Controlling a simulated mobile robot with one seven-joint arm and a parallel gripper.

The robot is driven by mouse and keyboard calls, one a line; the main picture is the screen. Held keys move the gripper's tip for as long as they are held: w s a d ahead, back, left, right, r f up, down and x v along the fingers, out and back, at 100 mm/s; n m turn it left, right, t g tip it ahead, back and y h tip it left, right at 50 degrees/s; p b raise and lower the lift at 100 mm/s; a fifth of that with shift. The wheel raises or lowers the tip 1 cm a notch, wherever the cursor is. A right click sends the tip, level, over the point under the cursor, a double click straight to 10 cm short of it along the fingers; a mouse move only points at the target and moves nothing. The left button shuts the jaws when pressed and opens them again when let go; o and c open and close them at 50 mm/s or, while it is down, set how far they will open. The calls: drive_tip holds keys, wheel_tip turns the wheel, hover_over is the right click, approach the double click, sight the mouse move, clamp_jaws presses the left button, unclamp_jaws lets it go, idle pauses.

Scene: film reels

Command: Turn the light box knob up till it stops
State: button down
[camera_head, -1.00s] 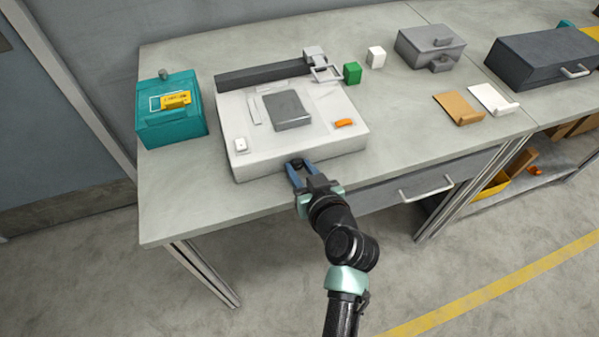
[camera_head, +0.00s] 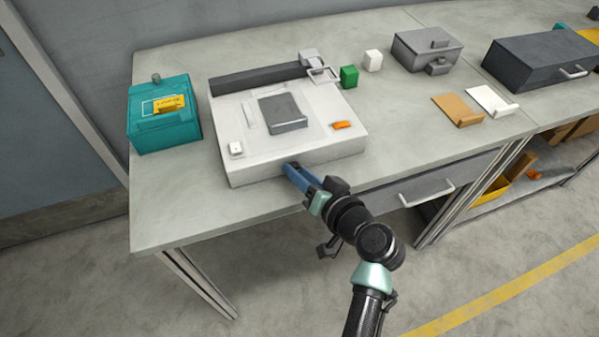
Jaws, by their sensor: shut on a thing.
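The light box (camera_head: 240,168) is a low, pale box on the grey workbench, with a dark grey plate (camera_head: 282,112) on its top. My gripper (camera_head: 290,168) is at the middle of the box's front face, its blue fingers shut on the light box knob. The fingers hide the knob, so its angle cannot be seen. The wrist looks rolled, and the arm comes in from the lower right.
A teal box (camera_head: 165,140) with a yellow label stands left of the light box. A green block (camera_head: 349,77) and a white block (camera_head: 373,60) stand behind right. A drawer handle (camera_head: 427,193) sticks out under the bench, right of my arm.

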idle(0.3)
drive_tip(key=c, duration=0.8)
unclamp_jaws()
drive_tip(key=shift+c, duration=0.2)
drive_tip(key=shift+s, duration=0.1)
drive_tip(key=v, duration=1.2)
drive_tip(key=shift+s+d+r, duration=0.15)
drive_tip(key=shift+s+d, duration=0.1)
drive_tip(key=shift+s, duration=0.05)
drive_tip(key=shift+r, duration=0.1)
